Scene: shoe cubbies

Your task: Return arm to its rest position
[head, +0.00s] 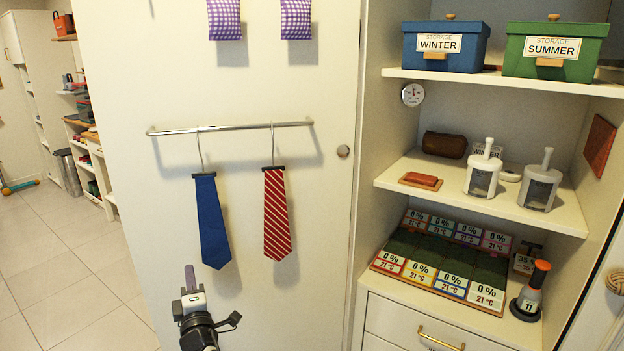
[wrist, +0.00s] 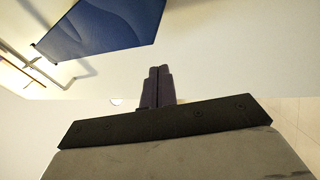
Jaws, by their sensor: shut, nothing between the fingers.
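My gripper (head: 190,279) is at the bottom of the head view, pointing up, in front of the white door and below the blue tie. In the wrist view its two dark fingers (wrist: 158,88) are together with nothing between them. The blue tie (head: 211,222) hangs from a hanger on the chrome rail (head: 230,127). It also shows at the top of the wrist view (wrist: 105,25), apart from the fingers. A red striped tie (head: 277,215) hangs to its right.
The white door (head: 110,90) stands close to my arm. To the right is an open cubby with shelves (head: 540,208), holding blue and green storage boxes (head: 445,47), white dispensers and a labelled tray (head: 375,262). Open tiled floor (head: 60,250) lies to the left.

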